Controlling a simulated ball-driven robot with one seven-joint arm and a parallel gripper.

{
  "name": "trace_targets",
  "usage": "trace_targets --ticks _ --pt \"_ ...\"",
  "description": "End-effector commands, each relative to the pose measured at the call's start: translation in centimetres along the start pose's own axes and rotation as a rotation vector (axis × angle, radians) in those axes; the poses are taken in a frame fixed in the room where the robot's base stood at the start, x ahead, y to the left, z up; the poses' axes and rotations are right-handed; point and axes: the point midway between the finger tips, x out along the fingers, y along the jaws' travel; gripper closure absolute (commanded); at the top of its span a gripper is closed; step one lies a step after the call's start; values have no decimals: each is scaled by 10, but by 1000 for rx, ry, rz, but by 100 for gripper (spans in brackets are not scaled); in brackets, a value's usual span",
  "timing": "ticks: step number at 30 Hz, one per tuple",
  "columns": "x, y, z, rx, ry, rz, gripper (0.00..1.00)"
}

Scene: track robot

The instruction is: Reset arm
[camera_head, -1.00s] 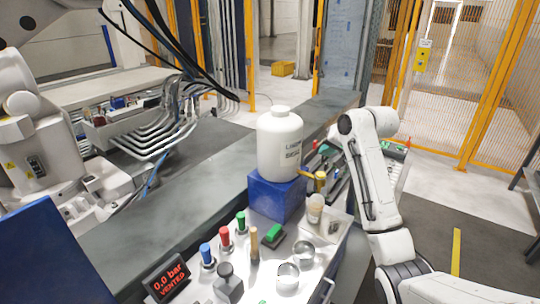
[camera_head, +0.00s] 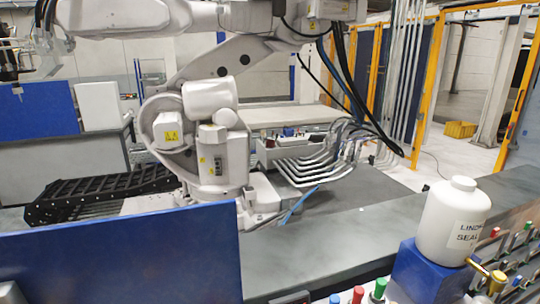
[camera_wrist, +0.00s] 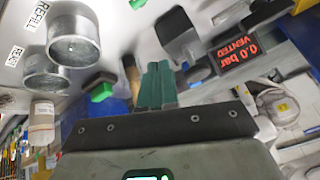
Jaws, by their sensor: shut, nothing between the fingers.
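My gripper (camera_wrist: 155,85) shows in the wrist view as two teal fingers pressed together, shut with nothing between them. It hangs above the bench panel, close to a wooden-handled lever (camera_wrist: 130,75) and a green button (camera_wrist: 102,92), with no clear contact. My arm is out of the head view, so its overall pose is hidden.
The wrist view shows two metal cups (camera_wrist: 74,38) (camera_wrist: 47,70), a grey knob (camera_wrist: 180,40) and a tilted display (camera_wrist: 234,52) reading 0.0 bar VENTED. In the head view, a white bottle (camera_head: 452,222) stands on a blue block (camera_head: 425,272); a large white robot (camera_head: 215,150) is beyond the counter (camera_head: 330,240).

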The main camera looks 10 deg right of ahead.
Motion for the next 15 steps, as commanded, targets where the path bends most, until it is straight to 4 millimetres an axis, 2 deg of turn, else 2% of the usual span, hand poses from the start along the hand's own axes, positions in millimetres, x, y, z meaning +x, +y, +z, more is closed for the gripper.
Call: trace_targets --ticks 1,3,9,14,15 --pt "-2 -9 21 -50 -24 1 100" --pt "-5 -16 42 -112 -46 8 100" --pt "-20 -24 89 -266 -96 28 100" --pt "-33 -24 118 -380 -130 47 100" --pt "-23 -16 131 -369 -158 57 100"
